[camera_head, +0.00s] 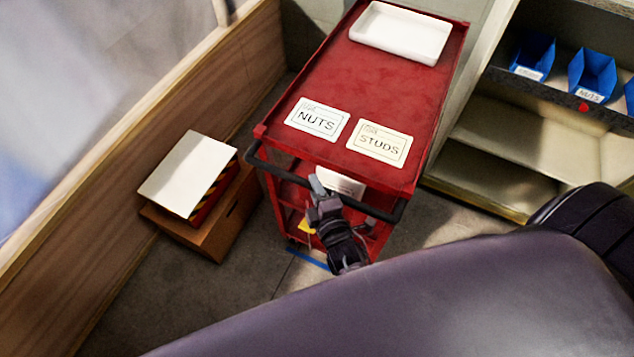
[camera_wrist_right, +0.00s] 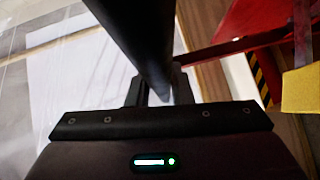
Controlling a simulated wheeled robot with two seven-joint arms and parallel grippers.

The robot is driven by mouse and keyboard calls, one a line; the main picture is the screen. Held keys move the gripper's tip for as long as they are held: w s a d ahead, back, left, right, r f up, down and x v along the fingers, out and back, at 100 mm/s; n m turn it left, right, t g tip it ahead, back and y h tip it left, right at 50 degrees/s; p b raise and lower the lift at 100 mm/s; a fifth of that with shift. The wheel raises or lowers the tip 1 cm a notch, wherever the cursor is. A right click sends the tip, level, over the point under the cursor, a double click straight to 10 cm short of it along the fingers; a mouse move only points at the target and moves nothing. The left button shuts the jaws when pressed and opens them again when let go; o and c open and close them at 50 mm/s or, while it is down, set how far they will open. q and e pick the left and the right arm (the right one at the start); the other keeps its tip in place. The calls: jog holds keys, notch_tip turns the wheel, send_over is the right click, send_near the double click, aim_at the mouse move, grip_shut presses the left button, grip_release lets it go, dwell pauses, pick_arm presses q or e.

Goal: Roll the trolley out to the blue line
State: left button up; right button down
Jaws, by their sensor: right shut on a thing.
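The red trolley (camera_head: 330,82) stands between the wooden wall and the shelf unit in the head view. Its black push handle (camera_head: 285,179) runs along the near side. My right gripper (camera_head: 320,188) is shut on the handle near its middle. The right wrist view shows the dark handle bar (camera_wrist_right: 140,40) between the fingers (camera_wrist_right: 155,90). A short piece of the blue line (camera_head: 308,257) shows on the floor by the trolley's near end; the rest is hidden behind my arm. My left gripper is not in view.
A white tray (camera_head: 400,33) and two cards reading NUTS (camera_head: 317,118) and STUDS (camera_head: 380,143) lie on the trolley top. A cardboard box (camera_head: 222,232) with a sheet-topped item stands left of the trolley. Shelves (camera_head: 505,150) with blue bins (camera_head: 592,73) stand at right.

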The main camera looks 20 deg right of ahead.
jog(key=shift+s+a+f, duration=0.1)
jog(key=c, duration=1.3)
grip_release()
jog(key=s+r+b, duration=0.1)
jog(key=s, duration=0.6)
jog(key=shift+s+a, duration=0.25)
jog(key=shift+s, duration=0.05)
jog(key=shift+r, duration=0.1)
